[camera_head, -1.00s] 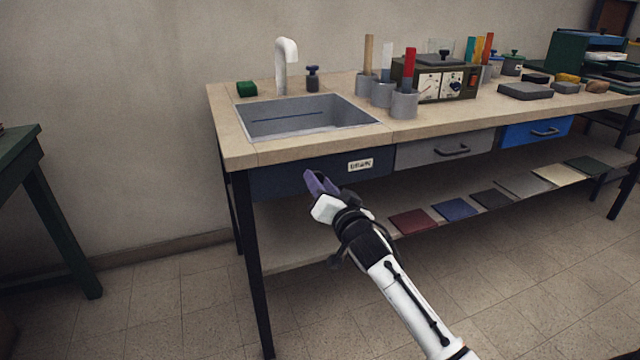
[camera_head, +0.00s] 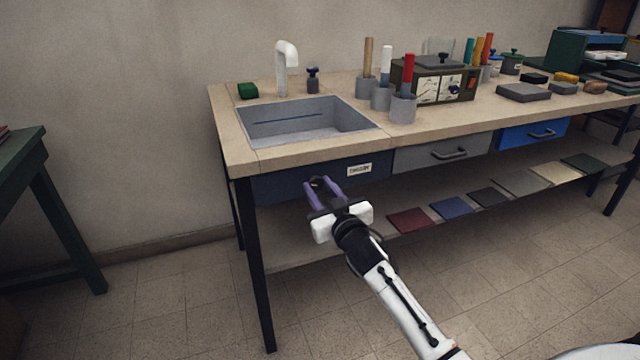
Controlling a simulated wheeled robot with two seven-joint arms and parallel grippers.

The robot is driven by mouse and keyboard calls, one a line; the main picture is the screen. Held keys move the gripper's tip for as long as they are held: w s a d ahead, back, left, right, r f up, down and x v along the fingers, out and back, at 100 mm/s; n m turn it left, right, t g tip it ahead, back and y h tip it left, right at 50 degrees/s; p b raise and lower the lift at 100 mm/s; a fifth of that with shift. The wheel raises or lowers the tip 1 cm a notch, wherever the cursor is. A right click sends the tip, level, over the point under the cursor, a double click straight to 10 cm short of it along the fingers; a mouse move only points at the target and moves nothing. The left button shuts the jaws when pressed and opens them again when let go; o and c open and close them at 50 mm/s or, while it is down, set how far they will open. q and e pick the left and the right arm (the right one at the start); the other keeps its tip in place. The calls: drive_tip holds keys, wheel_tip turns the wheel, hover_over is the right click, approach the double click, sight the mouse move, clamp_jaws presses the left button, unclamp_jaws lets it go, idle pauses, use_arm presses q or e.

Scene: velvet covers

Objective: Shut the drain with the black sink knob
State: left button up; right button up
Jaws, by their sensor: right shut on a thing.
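The grey sink (camera_head: 345,112) is set into the left end of the bench top, with a white faucet (camera_head: 285,68) behind it. A blue line runs along its inside wall; its drain opening cannot be made out. The dark blue panel (camera_head: 280,187) below it carries a white label (camera_head: 359,170). My right gripper (camera_head: 322,184), with purple fingers, is at this panel, left of the label. It is shut on a small dark piece between its fingertips, which appears to be the black sink knob (camera_head: 318,181), mostly hidden by the fingers. My left gripper is not in view.
Grey cups with coloured sticks (camera_head: 403,107) and a control box (camera_head: 440,82) stand to the right. A lower shelf holds several fabric swatches (camera_head: 452,208).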

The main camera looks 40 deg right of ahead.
drive_tip(key=n, duration=0.2)
drive_tip(key=shift+n+p, duration=0.4)
drive_tip(key=n, duration=0.2)
drive_tip(key=shift+n, duration=0.4)
drive_tip(key=n, duration=0.3)
drive_tip(key=shift+f+p, duration=0.1)
drive_tip(key=shift+p, duration=0.3)
drive_tip(key=shift+n, duration=0.4)
drive_tip(key=o, duration=1.1)
drive_tip(key=shift+c, duration=0.2)
